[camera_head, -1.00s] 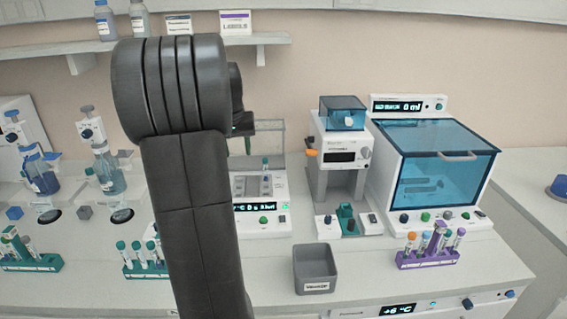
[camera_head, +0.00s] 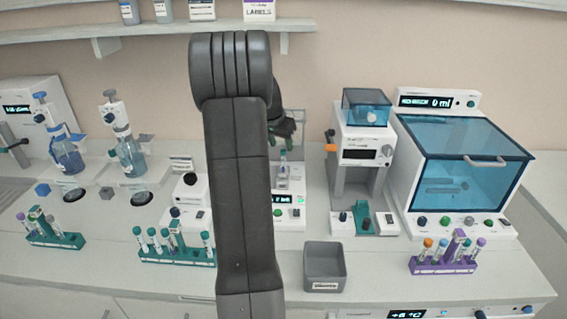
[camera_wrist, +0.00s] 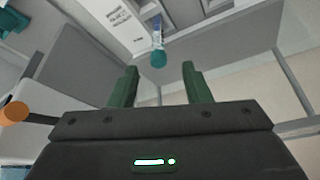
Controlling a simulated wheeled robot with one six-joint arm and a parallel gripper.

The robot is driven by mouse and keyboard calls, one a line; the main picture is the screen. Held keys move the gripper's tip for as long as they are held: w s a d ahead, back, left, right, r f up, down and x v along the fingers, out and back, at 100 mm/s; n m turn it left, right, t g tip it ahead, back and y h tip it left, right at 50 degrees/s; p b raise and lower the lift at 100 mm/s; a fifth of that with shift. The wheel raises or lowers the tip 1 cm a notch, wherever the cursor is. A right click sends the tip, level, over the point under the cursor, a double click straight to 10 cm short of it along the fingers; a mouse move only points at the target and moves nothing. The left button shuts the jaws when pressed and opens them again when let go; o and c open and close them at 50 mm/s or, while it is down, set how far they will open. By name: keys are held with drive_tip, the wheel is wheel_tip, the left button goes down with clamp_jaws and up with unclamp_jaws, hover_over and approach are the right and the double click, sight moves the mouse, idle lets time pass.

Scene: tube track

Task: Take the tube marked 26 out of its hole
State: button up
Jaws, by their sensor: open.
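One teal-capped tube (camera_wrist: 158,57) stands in the white device with the glass enclosure. In the wrist view its cap shows between and beyond the green fingers of my gripper (camera_wrist: 160,67), apart from both. My gripper is open and empty. In the head view the same tube (camera_head: 283,168) is seen in the device, below my gripper (camera_head: 288,135), which is partly hidden behind my arm. No number on the tube is legible, so I cannot tell whether it is 26. The device's hole itself is too small to make out.
Green racks (camera_head: 55,238) and (camera_head: 178,255) and a purple rack (camera_head: 443,265) hold several tubes. A grey bin (camera_head: 324,274) stands at the front. A white instrument with an orange knob (camera_head: 331,148) stands right of the device. Clear counter lies between the bin and purple rack.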

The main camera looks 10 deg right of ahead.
sight(282, 151)
drive_tip(key=shift+s+p+x, duration=0.1)
drive_tip(key=shift+p+x, duration=0.4)
drive_tip(key=shift+x, duration=0.85)
drive_tip(key=shift+s+p+x, duration=0.15)
drive_tip(key=shift+p+x, duration=0.3)
drive_tip(key=shift+x, duration=0.9)
drive_tip(key=shift+f, duration=0.1)
drive_tip(key=shift+c, duration=0.4)
drive_tip(key=c, duration=0.8)
